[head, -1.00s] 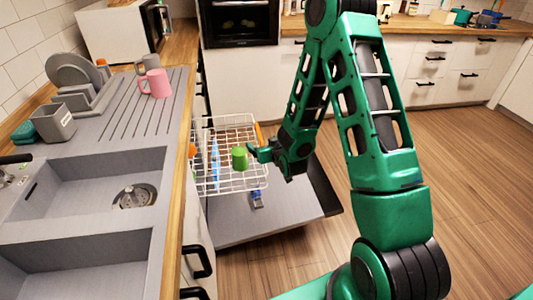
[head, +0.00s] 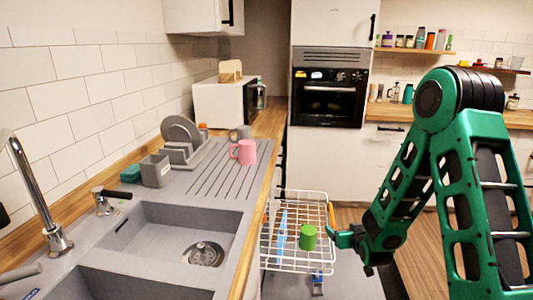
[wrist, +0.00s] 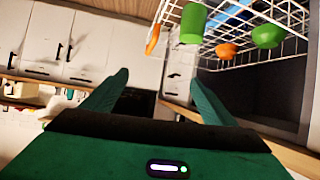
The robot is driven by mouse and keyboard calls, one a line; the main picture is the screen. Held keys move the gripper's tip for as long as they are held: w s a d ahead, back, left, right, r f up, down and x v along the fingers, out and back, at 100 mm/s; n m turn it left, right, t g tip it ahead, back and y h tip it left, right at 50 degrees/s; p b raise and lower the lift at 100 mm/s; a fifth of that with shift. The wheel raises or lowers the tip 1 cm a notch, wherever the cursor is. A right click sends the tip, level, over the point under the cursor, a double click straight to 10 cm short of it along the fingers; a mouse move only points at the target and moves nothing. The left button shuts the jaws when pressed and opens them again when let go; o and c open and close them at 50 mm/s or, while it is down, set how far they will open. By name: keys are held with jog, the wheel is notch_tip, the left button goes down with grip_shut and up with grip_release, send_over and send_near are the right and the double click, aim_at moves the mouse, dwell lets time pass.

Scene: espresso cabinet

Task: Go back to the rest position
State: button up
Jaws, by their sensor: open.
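My gripper (head: 338,238) is open and empty. In the head view it is at the right side of the white wire dish rack (head: 290,198), close to a green cup (head: 308,238) in that rack. In the wrist view my two fingers (wrist: 158,92) are spread with nothing between them. The green cup also shows there (wrist: 193,22), above the fingers and apart from them. The rack's wires (wrist: 285,12) fill the upper right of that view.
The open dishwasher door lies below the rack. A counter with a sink (head: 180,235), a pink mug (head: 244,152) and a plate holder (head: 185,140) runs along the left. An oven (head: 328,88) stands behind. Wooden floor is open at the right.

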jog(key=s+d+r+m+g+h, duration=0.1)
jog(key=s+d+r+m+g, duration=0.15)
jog(key=s+d+r, duration=0.5)
jog(key=s+d+r+m+g+h, duration=0.1)
jog(key=s+d+r+g+h, duration=0.25)
jog(key=s, duration=0.65)
jog(key=s+a+r+m+g+y, duration=0.1)
jog(key=s+r+g+y, duration=0.1)
jog(key=s, duration=1.1)
jog(key=s+a+r+m+g+y, duration=0.1)
jog(key=s+r+m+g+y, duration=0.1)
jog(key=s, duration=1.1)
notch_tip(320, 180, up, 3)
jog(key=shift+r+g+y, duration=0.1)
jog(key=shift+g+y, duration=0.45)
jog(key=shift+g, duration=0.65)
jog(key=shift+s, duration=0.1)
jog(key=shift+w+f, duration=0.3)
jog(key=shift+w, duration=0.3)
